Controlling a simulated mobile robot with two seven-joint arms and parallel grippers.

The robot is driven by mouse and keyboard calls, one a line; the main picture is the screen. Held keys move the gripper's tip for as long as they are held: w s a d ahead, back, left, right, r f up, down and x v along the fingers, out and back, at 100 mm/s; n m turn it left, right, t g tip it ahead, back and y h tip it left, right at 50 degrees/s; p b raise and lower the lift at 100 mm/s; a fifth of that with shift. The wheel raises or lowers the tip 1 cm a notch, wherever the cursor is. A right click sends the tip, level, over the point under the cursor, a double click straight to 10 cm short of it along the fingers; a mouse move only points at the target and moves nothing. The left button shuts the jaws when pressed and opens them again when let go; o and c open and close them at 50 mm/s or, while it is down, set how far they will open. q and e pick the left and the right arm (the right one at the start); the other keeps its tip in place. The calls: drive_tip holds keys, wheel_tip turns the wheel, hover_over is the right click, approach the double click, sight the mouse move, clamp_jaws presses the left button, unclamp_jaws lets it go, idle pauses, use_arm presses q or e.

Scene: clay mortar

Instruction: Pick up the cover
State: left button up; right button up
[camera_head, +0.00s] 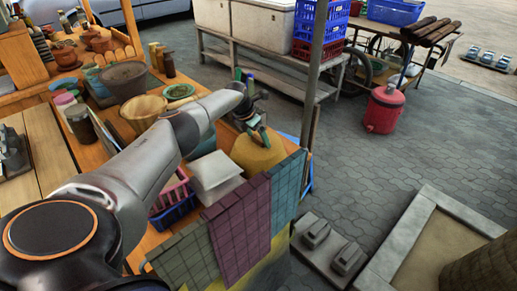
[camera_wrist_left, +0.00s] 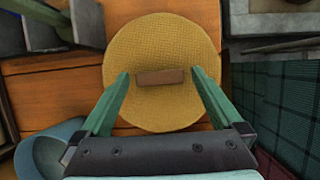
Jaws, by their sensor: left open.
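The cover is a round, yellow, woven dome (camera_head: 262,158) at the right end of the wooden stall table in the head view. In the left wrist view the cover (camera_wrist_left: 162,40) shows from above, with a short brown bar handle (camera_wrist_left: 161,77) at its middle. My left gripper (camera_head: 256,129) is over the top of the cover. In the left wrist view its green fingers (camera_wrist_left: 160,74) are spread, one on each side of the handle, with gaps to both its ends. Their height over the cover is hard to judge. My right gripper is in neither view.
Folded white cloths (camera_head: 214,175), a pink and blue basket (camera_head: 173,205) and a wooden bowl (camera_head: 144,110) stand left of the cover. Checked cloths (camera_head: 240,230) hang over the table's front edge. A post (camera_head: 313,80) rises just right of the cover.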

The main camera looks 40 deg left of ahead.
use_arm(q)
drive_tip(key=shift+c, duration=0.2)
clamp_jaws()
idle(0.6)
